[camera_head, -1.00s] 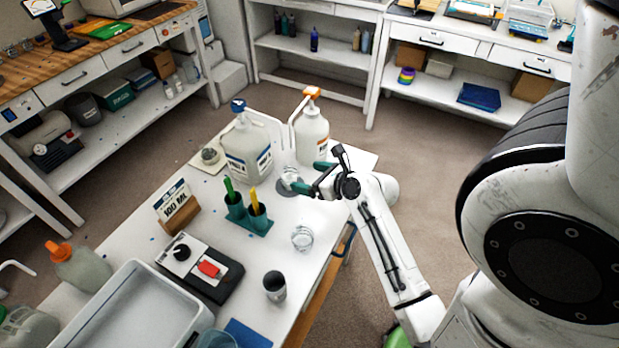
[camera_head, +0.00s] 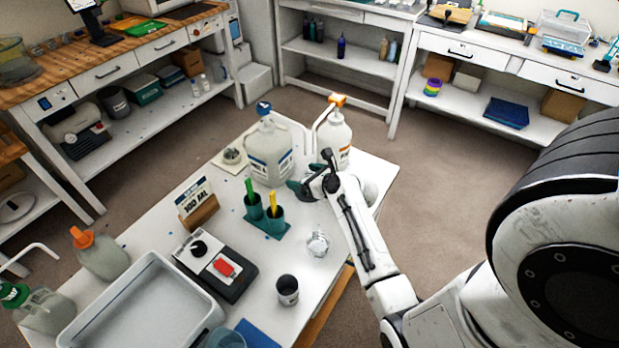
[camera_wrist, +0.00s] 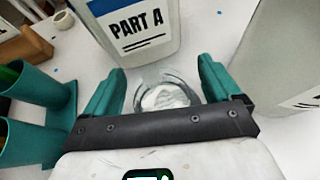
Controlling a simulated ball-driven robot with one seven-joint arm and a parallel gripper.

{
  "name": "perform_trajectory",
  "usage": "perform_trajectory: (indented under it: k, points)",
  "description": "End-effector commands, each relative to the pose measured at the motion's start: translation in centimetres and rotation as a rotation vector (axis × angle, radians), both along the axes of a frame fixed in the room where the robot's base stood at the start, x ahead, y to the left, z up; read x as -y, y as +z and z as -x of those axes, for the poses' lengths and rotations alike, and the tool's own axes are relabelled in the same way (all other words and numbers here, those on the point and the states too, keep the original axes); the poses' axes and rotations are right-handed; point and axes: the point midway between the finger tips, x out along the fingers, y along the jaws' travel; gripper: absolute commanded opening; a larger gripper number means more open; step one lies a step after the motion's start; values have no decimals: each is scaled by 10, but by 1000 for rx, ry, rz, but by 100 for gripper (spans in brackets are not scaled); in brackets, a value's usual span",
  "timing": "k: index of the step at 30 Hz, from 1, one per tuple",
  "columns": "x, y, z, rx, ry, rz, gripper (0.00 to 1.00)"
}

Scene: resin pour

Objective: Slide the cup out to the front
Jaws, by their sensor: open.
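A clear round cup (camera_wrist: 166,97) with pale contents stands between my teal fingers in the wrist view, just in front of the jug marked PART A (camera_wrist: 135,30). My gripper (camera_wrist: 160,88) is open, one finger on each side of the cup. I cannot tell whether either finger touches it. In the head view my gripper (camera_head: 303,187) is low over the white table (camera_head: 150,225), in front of the blue-capped jug (camera_head: 268,158). The cup between the fingers is not clearly visible there.
An orange-capped jug (camera_head: 333,138) stands close behind my gripper. A teal holder (camera_head: 265,222) with green and yellow sticks is to its left. Another clear cup (camera_head: 318,243) and a dark-topped cup (camera_head: 288,290) stand nearer. Free table lies around the clear cup.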

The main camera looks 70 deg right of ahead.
Motion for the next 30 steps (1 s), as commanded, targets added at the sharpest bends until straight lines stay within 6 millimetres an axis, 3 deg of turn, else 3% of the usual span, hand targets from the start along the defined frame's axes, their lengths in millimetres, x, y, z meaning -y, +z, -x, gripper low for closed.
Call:
perform_trajectory:
  k: [7, 23, 30]
  points:
    - [0, 0, 0, 0, 0, 0, 88]
    - [0, 0, 0, -1, 0, 0, 38]
    - [0, 0, -1, -1, 2, 0, 37]
